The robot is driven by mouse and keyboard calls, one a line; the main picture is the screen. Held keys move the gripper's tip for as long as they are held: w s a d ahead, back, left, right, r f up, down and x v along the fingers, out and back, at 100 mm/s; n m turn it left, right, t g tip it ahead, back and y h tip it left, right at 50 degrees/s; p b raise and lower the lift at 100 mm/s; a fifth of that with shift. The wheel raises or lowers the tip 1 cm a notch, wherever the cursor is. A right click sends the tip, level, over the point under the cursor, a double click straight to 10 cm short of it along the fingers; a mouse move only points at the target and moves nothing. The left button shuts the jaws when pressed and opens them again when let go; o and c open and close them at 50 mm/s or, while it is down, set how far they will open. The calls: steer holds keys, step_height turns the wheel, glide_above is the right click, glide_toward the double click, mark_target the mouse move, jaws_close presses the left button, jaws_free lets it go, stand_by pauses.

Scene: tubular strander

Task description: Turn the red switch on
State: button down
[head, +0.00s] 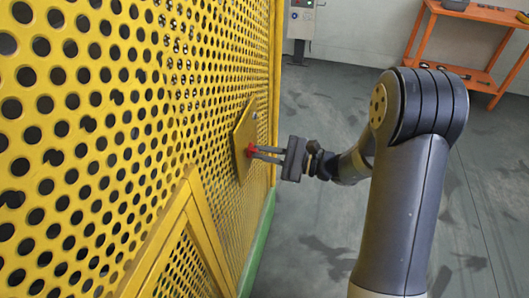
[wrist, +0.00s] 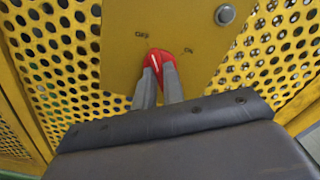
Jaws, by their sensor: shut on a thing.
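The red switch (wrist: 155,59) is a small knob on a yellow plate (wrist: 125,75) fixed to the perforated yellow guard. In the wrist view a pale line on the knob's left side leans toward the upper-left label. One short label stands at the upper left and one, seemingly "On", at the right; the left one is hard to read. My gripper (wrist: 161,72) is shut on the knob, its two grey fingers reaching it from below in the wrist view. In the head view the red switch (head: 250,150) shows at the fingertips (head: 255,154), partly hidden by them.
The perforated yellow guard (head: 110,110) fills the left of the head view. A round grey button or bolt (wrist: 225,14) sits on the plate above the switch. An orange shelf (head: 470,50) and a grey control box (head: 301,20) stand at the back. Grey floor is open to the right.

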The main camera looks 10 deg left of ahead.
steer(key=shift+m+p, duration=0.35)
steer(key=shift+m, duration=0.05)
steer(key=m+p, duration=0.2)
steer(key=m, duration=0.1)
steer(key=shift+r, duration=0.1)
steer(key=m+p, duration=0.2)
steer(key=m, duration=0.1)
steer(key=shift+m, duration=0.3)
steer(key=m+p, duration=0.3)
steer(key=m, duration=0.1)
steer(key=shift+m+p, duration=1.1)
steer(key=shift+m, duration=0.9)
steer(key=c, duration=1.5)
jaws_free()
